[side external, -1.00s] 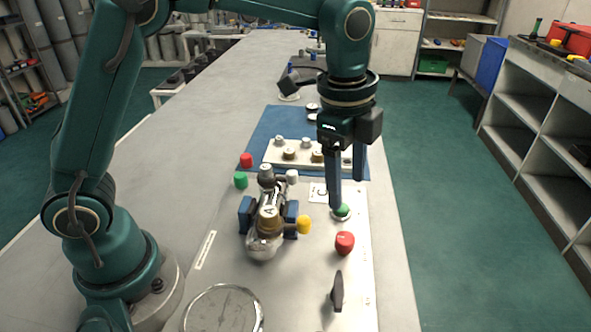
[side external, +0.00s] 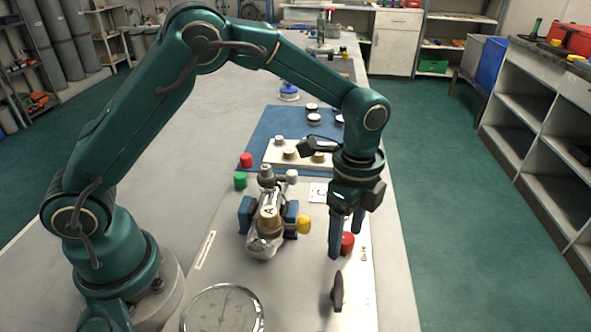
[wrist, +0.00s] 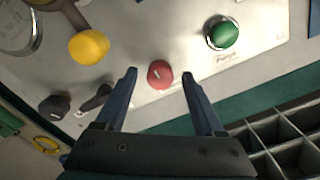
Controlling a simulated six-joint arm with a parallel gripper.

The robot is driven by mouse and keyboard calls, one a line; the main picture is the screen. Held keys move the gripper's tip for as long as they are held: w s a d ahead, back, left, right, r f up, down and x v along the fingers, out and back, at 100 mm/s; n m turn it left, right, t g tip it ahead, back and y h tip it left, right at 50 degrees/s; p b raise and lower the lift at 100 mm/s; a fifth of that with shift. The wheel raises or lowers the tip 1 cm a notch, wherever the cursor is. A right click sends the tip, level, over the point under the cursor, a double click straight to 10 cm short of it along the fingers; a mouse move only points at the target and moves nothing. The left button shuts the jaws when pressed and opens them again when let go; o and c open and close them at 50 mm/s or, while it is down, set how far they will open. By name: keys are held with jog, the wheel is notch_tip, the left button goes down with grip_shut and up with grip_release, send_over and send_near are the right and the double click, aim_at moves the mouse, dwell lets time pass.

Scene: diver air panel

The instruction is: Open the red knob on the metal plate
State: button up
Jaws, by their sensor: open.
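The red knob (side external: 347,243) stands on the light metal plate (side external: 219,267), near its right edge. In the wrist view the red knob (wrist: 160,74) has a pale mark on its top and lies between and just beyond my fingertips. My gripper (side external: 341,255) is open above and around the knob's place in the side view, and its fingers partly hide the knob. The wrist view shows my gripper (wrist: 159,76) with both fingers apart and nothing between them touching. I cannot tell the exact height above the knob.
A green button (wrist: 222,33) and a yellow knob (side external: 304,224) are near the red knob. A dark lever (side external: 337,291) stands in front. A valve assembly (side external: 267,219) and a round gauge (side external: 222,309) are to the left. The plate's right edge is close.

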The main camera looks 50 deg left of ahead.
grip_shut()
jog(key=shift+n, duration=0.5)
jog(key=n, duration=1.1)
jog(key=shift+n, duration=2)
jog(key=shift+r, duration=0.1)
